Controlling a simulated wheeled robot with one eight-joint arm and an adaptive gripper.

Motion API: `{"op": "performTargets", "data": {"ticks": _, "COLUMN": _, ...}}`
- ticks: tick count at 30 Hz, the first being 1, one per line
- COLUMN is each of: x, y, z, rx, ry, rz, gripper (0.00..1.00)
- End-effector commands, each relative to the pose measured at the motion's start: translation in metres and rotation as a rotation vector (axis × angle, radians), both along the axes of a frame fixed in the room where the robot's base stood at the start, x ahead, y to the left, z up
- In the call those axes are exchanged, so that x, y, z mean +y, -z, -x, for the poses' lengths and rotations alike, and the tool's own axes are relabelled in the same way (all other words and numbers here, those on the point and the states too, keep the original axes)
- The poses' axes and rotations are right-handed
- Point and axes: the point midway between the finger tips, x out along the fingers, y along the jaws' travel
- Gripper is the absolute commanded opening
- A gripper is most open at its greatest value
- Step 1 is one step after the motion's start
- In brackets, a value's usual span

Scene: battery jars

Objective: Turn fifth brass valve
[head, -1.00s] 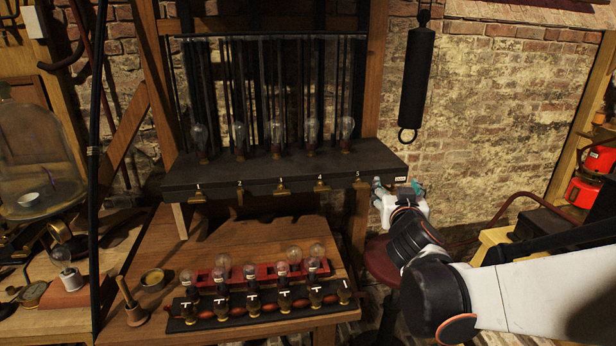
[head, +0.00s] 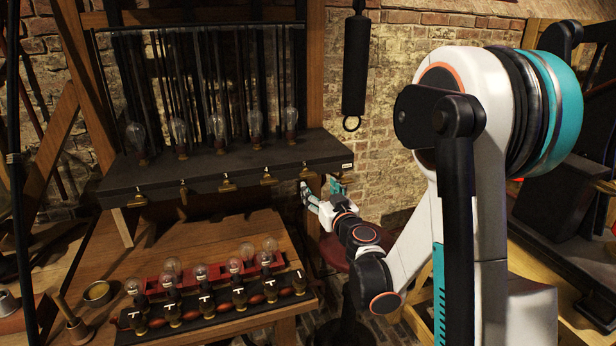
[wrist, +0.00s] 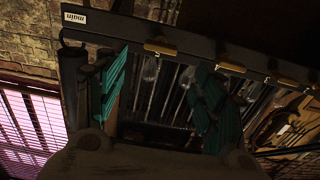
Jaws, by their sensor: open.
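A row of brass valves hangs along the front edge of a dark shelf (head: 230,168). The fifth brass valve (head: 309,171), counted from the left, is the one nearest the white label at the shelf's right end. In the wrist view the picture is inverted, and this valve (wrist: 160,47) shows closest to the "main" label. My gripper (head: 321,191) is just below the shelf's right end. In the wrist view its teal fingers (wrist: 163,68) are spread and empty, with the fifth valve ahead between their tips. I cannot tell whether they touch it.
Several glass bulbs (head: 217,128) stand on the shelf, close behind its front edge. Below, a black strip (head: 222,305) with brass fittings and bulbs lies on a wooden bench (head: 235,230). A black cylinder (head: 356,65) hangs at the right. A red stool (head: 350,250) stands under my gripper.

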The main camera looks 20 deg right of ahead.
Motion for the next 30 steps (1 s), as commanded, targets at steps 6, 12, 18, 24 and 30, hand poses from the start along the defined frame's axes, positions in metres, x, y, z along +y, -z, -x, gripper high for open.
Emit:
{"op": "performTargets", "data": {"ticks": 6, "x": -0.001, "y": 0.002, "z": -0.045, "rx": 0.000, "ry": -0.001, "rz": 0.000, "gripper": 0.63}}
{"op": "performTargets", "data": {"ticks": 12, "x": -0.003, "y": 0.001, "z": -0.079, "rx": 0.000, "ry": 0.000, "rz": 0.000, "gripper": 0.63}}
{"op": "performTargets", "data": {"ticks": 18, "x": -0.004, "y": 0.001, "z": -0.099, "rx": 0.000, "ry": 0.001, "rz": 0.000, "gripper": 0.63}}
{"op": "performTargets", "data": {"ticks": 24, "x": -0.004, "y": 0.000, "z": -0.104, "rx": 0.000, "ry": 0.001, "rz": 0.000, "gripper": 0.63}}
{"op": "performTargets", "data": {"ticks": 30, "x": -0.004, "y": 0.000, "z": -0.104, "rx": 0.000, "ry": 0.001, "rz": 0.000, "gripper": 0.59}}
